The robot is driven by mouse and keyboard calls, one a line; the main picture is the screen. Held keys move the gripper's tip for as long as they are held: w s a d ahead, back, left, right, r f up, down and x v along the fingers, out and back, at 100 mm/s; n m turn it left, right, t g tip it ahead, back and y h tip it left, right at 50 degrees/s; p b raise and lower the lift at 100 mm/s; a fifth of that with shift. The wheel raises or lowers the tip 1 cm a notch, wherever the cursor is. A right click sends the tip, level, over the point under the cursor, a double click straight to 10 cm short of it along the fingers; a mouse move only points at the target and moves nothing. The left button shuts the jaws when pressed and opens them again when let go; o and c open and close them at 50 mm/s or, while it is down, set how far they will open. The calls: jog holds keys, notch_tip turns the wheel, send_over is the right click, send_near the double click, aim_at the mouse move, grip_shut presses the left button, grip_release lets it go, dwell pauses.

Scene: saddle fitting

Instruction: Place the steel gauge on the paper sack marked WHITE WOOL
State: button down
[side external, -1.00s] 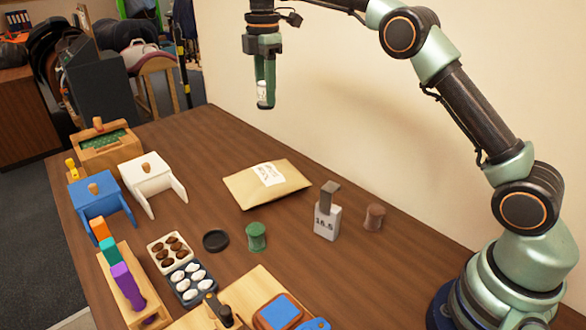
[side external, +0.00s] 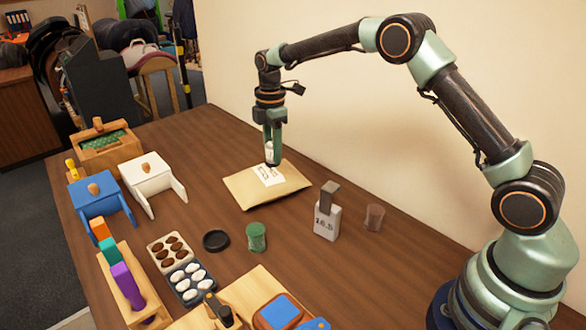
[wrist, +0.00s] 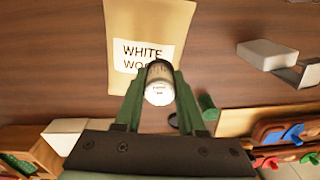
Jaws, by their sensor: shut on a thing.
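My gripper (side external: 272,160) points down over the back part of the paper sack (side external: 290,188). It is shut on a small grey-and-white cylinder, which looks like the steel gauge (wrist: 158,92), with a white printed end. The sack is tan and lies flat, with a white label reading WHITE WOOL, partly covered by the cylinder in the wrist view. The cylinder's lower end is close above the label's back edge. I cannot tell whether it touches the sack.
Right of the sack stand a white block marked 16.5 (side external: 327,222) with a grey top piece, and a small brown pot (side external: 374,217). In front are a green pot (side external: 256,238) and a black disc (side external: 215,241). White (side external: 150,186) and blue (side external: 96,196) stands are left.

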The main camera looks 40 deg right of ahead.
aim_at(273, 164)
jog(key=shift+f, duration=2.05)
jog(key=shift+f, duration=0.2)
jog(key=c, duration=0.5)
grip_release()
